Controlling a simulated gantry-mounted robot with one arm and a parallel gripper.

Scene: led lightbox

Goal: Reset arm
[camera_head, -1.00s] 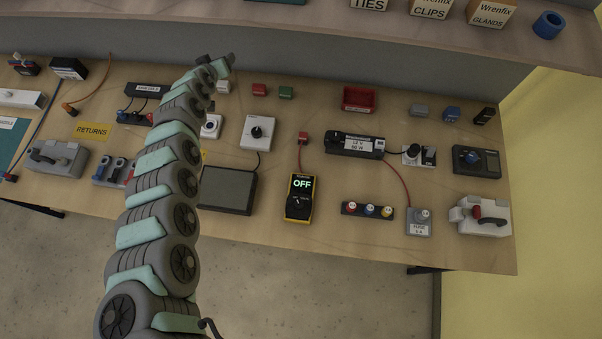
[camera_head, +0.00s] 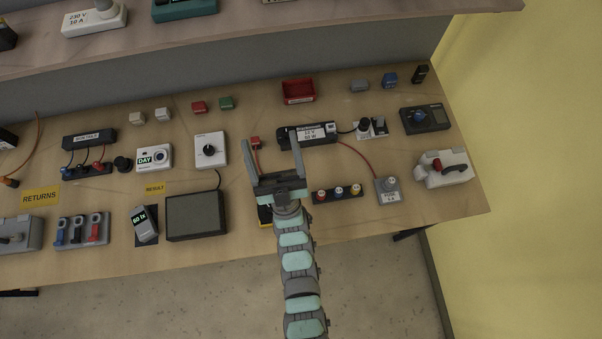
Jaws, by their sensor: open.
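My gripper (camera_head: 272,158) is at the middle of the view, above the workbench (camera_head: 335,228). Its two fingers point to the back of the bench and stand wide apart. My arm comes up from the bottom edge of the view. The gripper and wrist cover most of the yellow-edged meter (camera_head: 265,214), so its display is hidden.
A black driver box (camera_head: 308,134) and a fuse block (camera_head: 388,190) stand right of my gripper. A dark panel (camera_head: 195,216) and white dial box (camera_head: 210,150) are left. A red tray (camera_head: 298,91) lies behind. A raised shelf (camera_head: 300,28) crosses the back.

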